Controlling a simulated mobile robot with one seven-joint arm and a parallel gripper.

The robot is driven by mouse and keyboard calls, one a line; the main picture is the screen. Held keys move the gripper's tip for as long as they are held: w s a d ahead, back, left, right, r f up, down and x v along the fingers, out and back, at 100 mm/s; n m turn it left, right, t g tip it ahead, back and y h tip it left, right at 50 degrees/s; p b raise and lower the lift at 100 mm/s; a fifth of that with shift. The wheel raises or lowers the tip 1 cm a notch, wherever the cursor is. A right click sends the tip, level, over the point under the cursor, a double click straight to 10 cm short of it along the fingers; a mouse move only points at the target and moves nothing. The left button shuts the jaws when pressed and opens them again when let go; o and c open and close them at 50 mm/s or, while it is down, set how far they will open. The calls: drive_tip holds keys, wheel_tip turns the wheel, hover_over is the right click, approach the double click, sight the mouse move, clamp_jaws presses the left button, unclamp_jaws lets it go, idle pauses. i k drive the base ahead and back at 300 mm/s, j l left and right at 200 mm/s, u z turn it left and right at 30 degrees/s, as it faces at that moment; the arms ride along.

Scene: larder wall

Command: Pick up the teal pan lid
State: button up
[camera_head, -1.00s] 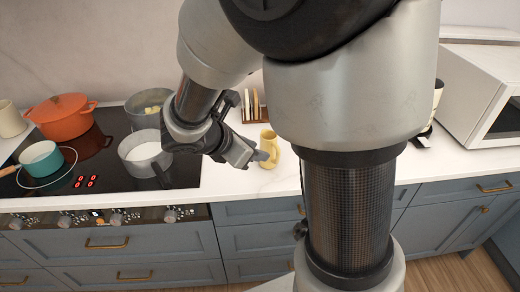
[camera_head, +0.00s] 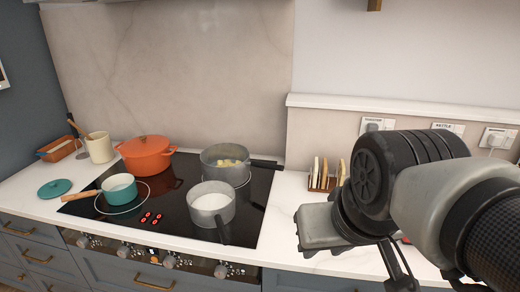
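The teal pan lid (camera_head: 55,188) lies flat on the white worktop at the far left, left of the hob, with its small knob on top. It is apart from the teal saucepan (camera_head: 118,187), which stands on the hob's front left with its wooden handle reaching toward the lid. My gripper (camera_head: 318,228) is at the right, over the worktop beyond the hob and far from the lid. Its fingertips are not clear, so I cannot tell whether it is open or shut.
An orange pot (camera_head: 146,155), a grey pot with yellow pieces (camera_head: 222,162) and a grey saucepan with white contents (camera_head: 211,203) stand on the hob (camera_head: 180,205). A cream utensil jar (camera_head: 99,148) and a brown tray (camera_head: 58,149) stand behind the lid. A toast rack (camera_head: 322,183) is near my arm.

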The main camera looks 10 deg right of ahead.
sight(55, 188)
drive_tip(key=u, duration=1.55)
